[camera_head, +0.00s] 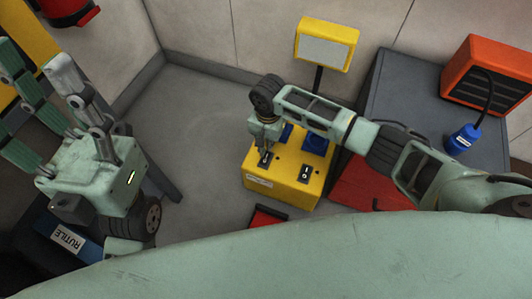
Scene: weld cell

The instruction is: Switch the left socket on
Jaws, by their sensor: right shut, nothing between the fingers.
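A yellow socket box (275,187) stands in the middle, with two blue sockets on top. The left socket (286,133) is partly hidden behind my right arm; the right socket (315,143) shows better. A black switch sits in front of each: the left switch (265,159) and the right switch (304,174). My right gripper (263,151) points down, shut and empty, with its tips at the left switch. I cannot tell whether they touch, or how that switch is set. My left gripper (74,92) is at the left, far from the box; its finger opening is unclear.
A blue plug (462,139) stands on the dark bench (400,82) at right, its cord running to an orange-red unit (490,70). A yellow-framed panel (326,45) rises behind the box. A box labelled RUTILE (72,240) is lower left. Grey floor left of the socket box is clear.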

